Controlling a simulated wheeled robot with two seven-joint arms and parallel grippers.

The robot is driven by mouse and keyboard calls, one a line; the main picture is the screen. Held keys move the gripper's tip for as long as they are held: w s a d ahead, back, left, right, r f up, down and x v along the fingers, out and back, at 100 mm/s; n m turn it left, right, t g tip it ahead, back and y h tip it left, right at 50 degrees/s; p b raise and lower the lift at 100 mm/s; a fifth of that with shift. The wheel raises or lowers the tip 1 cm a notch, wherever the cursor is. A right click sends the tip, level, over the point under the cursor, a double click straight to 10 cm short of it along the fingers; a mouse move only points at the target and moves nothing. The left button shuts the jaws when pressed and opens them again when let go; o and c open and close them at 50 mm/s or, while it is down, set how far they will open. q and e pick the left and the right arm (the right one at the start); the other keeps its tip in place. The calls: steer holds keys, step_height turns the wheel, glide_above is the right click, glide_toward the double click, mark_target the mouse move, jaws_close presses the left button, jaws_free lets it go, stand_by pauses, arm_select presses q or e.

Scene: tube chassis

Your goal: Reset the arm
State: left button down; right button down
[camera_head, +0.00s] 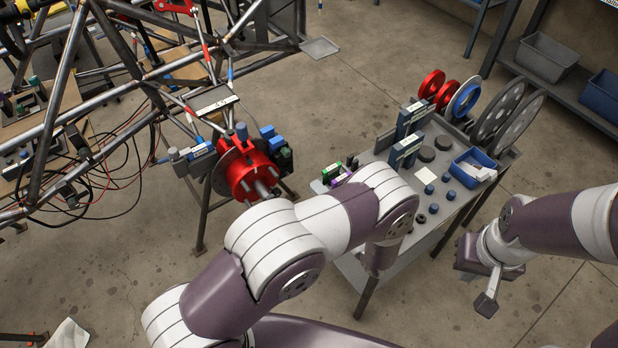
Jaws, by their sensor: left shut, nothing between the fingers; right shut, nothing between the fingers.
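My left arm (290,240) comes in from the bottom left, rises to an elbow beside the tool cart and bends down there. Its gripper is hidden behind the arm itself. My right arm (560,222) comes in from the right edge. Its gripper (487,302) points down, shut and empty, over bare floor to the right of the cart. Neither arm is seen holding anything.
The tube chassis (62,95) with a red hub (247,176) stands at the left. The grey cart (450,212) carries red discs (432,84), a blue bin (474,168) and small parts. A shelf with bins (546,58) is at the back right. Concrete floor (330,95) is clear between chassis and cart.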

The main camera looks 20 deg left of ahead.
arm_select(q)
steer(key=s+d+f+n+g+h+p, duration=0.25)
steer(key=d+f+g+h, duration=0.35)
steer(key=d+h, duration=0.65)
steer(key=s+a+r+n+g+h+p, duration=0.1)
steer(key=s+a+r+g, duration=0.15)
steer(key=s+r, duration=0.25)
steer(key=s+a+r+n+g+h+p, duration=0.1)
steer(key=s+a+r+n+g+h, duration=0.15)
steer(key=s+r, duration=0.25)
steer(key=s+a+r+n+t+y+p, duration=0.1)
steer(key=s+a+r+p, duration=0.1)
steer(key=a+r, duration=1.1)
steer(key=shift+s+r+y, duration=0.25)
steer(key=shift+s+y, duration=0.15)
steer(key=shift+s, duration=0.35)
